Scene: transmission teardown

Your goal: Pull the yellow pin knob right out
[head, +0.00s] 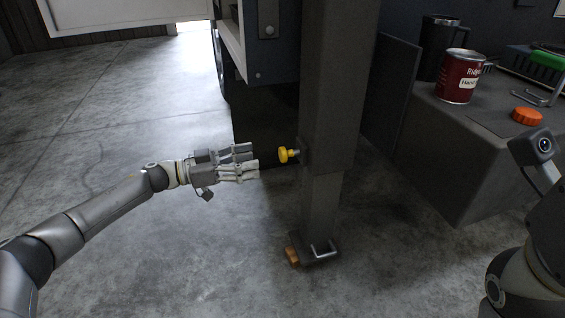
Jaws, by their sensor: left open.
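The yellow pin knob (284,155) sticks out to the left from the side of a dark upright square post (324,170), on a short metal stem. The stem meets the post at a small dark fitting. My left gripper (257,160) comes in from the left at about the knob's height. Its fingers point right toward the knob, are open, and appear a short gap short of it with nothing between them. My right gripper is not in view; only part of my right arm shows at the right edge.
The post's foot (316,248) has a metal handle, with an orange-brown piece (292,254) beside it. At right, a grey bench (464,170) holds a red can (460,78), a dark mug (439,45) and an orange cap (527,116). The concrete floor at left is clear.

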